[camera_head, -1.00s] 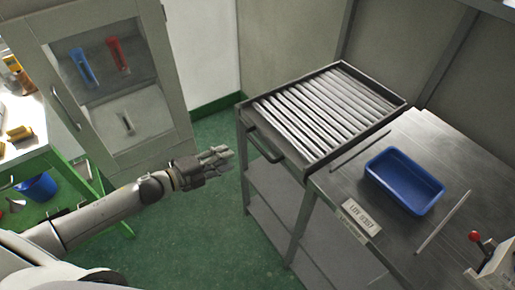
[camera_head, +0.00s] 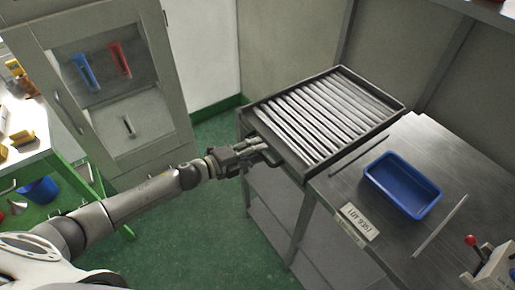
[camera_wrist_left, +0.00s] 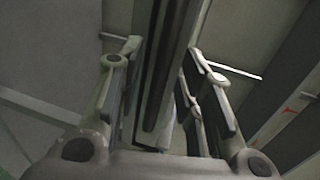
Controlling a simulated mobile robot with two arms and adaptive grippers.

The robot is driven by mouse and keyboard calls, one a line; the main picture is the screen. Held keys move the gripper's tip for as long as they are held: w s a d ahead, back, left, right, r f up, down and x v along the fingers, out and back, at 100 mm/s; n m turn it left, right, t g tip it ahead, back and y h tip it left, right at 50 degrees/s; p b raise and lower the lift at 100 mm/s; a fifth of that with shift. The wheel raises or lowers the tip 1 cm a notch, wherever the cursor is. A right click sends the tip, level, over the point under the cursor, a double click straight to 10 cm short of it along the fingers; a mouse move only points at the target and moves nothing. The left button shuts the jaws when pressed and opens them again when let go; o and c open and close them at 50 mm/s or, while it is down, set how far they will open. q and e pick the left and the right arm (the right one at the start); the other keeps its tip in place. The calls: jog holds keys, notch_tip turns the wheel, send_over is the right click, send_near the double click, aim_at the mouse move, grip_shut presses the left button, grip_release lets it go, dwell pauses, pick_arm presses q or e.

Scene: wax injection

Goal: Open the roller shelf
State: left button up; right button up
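The roller shelf (camera_head: 325,112), a dark-framed tray of several light metal rollers, sits on top of the metal table in the head view. Its dark handle (camera_head: 271,158) is on the left front side. My left gripper (camera_head: 260,151) is at this handle, its fingers pointing right. In the left wrist view a dark bar (camera_wrist_left: 166,75), seemingly the handle, runs between my left gripper's two spread fingers (camera_wrist_left: 165,100). The fingers stand apart on either side of it, and whether they touch it is unclear. My right gripper is not in view.
A blue bin (camera_head: 402,185) and a label plate (camera_head: 359,222) lie on the metal table (camera_head: 450,160) right of the shelf. A grey cabinet (camera_head: 150,120) stands at the back left. Green floor (camera_head: 200,240) is free left of the table.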

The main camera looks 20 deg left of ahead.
pick_arm(q)
jog(key=shift+w+d+f, duration=0.1)
jog(key=shift+w+d, duration=0.2)
jog(key=shift+w, duration=0.05)
grip_shut()
